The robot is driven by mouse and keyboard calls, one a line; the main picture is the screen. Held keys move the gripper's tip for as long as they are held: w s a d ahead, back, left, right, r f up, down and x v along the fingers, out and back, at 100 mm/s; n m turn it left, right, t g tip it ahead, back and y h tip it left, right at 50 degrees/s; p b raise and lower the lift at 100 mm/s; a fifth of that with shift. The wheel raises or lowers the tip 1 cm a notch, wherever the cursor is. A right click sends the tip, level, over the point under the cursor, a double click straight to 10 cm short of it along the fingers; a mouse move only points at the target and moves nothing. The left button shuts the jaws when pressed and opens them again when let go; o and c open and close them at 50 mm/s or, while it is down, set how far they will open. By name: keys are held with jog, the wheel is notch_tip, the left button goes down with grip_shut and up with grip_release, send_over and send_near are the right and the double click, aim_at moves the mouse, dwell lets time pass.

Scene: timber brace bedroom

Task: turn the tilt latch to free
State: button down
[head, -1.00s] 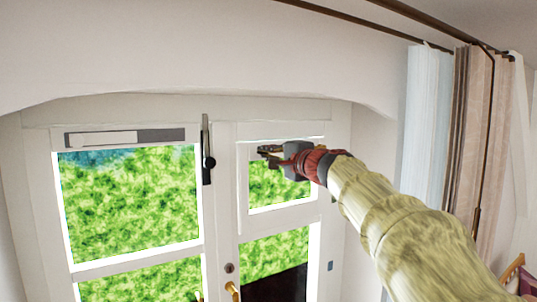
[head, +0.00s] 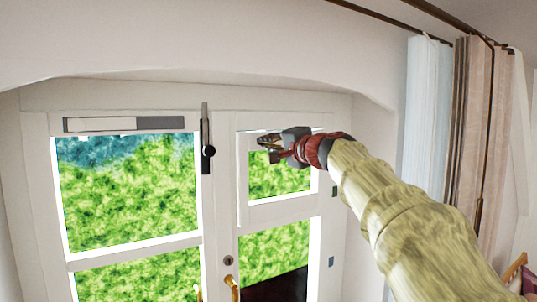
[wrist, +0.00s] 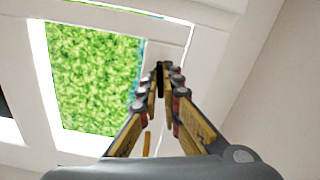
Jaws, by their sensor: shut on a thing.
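My gripper (head: 266,142) is at the top of the small upper pane (head: 280,175) in the right-hand window leaf. In the wrist view my gripper (wrist: 160,72) has its yellow-sided fingers drawn together at the tips around a small dark piece (wrist: 160,80), apparently the tilt latch, against the white frame. The fingers hide most of this piece, so its angle cannot be told. In the head view the fingers cover it.
A grey-white vent strip (head: 100,124) tops the left leaf. Brass handles (head: 232,288) sit lower. Curtains (head: 470,130) hang at right; the wall recess (head: 375,110) is close by.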

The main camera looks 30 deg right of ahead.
jog(key=shift+f+n+b, duration=0.15)
jog(key=shift+n+b, duration=6.75)
jog(key=shift+n, duration=0.7)
jog(key=c, duration=2)
grip_release()
jog(key=s, duration=1.2)
jog(key=shift+d, duration=0.25)
